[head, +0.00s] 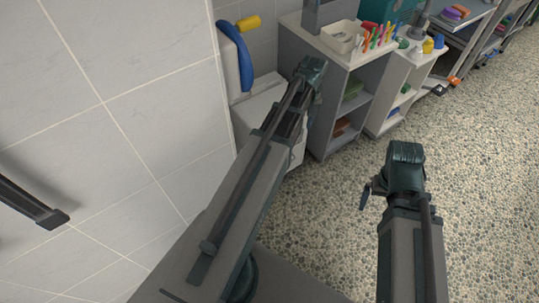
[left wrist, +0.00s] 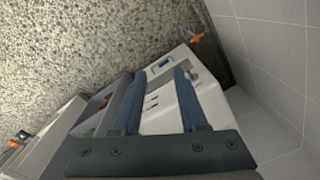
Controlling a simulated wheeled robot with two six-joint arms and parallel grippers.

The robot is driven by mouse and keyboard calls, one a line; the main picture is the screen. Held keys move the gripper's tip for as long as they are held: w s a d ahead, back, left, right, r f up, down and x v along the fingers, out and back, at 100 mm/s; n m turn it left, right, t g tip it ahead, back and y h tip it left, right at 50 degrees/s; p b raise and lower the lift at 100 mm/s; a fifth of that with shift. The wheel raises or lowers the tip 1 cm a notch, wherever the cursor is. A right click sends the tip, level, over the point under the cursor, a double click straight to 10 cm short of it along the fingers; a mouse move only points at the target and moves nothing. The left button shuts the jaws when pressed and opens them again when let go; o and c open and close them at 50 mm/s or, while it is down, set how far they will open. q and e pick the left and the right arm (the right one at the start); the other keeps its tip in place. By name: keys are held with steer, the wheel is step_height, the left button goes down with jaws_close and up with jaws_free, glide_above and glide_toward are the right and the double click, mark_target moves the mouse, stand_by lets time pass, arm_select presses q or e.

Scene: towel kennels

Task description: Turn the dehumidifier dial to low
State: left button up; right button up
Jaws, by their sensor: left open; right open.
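The white appliance that looks like the dehumidifier (left wrist: 158,118) fills the middle of the left wrist view, with a small blue panel (left wrist: 162,65) near its far end. A grey part (left wrist: 190,66) beside the panel may be the dial; its setting cannot be read. In the head view the white body (head: 262,98) stands against the tiled wall, partly hidden by my left arm. My left gripper (left wrist: 159,74) is open, its two fingers spread over the appliance with nothing visible between them. My right gripper (head: 369,190) is open and empty above the pebbled floor, away from the appliance.
A grey shelf unit (head: 321,110) with a white bin (head: 342,38) and several coloured pegs stands right of the appliance. A blue and yellow item (head: 238,52) is by the wall. The pebbled floor (head: 480,170) at right is open. Tiled wall (head: 130,110) bounds the left.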

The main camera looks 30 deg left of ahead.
arm_select(q)
steer(key=w+a+f+n+b, duration=0.3)
steer(key=a+f+n+b, duration=0.2)
steer(key=a+f, duration=0.5)
steer(key=a+b, duration=0.2)
steer(key=a, duration=0.3)
steer(key=shift+n+b, duration=0.3)
steer(key=shift+n, duration=0.1)
arm_select(e)
step_height(320, 180, down, 10)
arm_select(q)
steer(key=shift+f, duration=0.15)
arm_select(e)
steer(key=shift+f, duration=0.15)
arm_select(q)
step_height(320, 180, down, 14)
steer(key=b, duration=1.3)
steer(key=shift+b, duration=0.4)
arm_select(e)
step_height(320, 180, down, 14)
steer(key=shift+w+r, duration=0.1)
steer(key=shift+r, duration=0.1)
arm_select(q)
jaws_close()
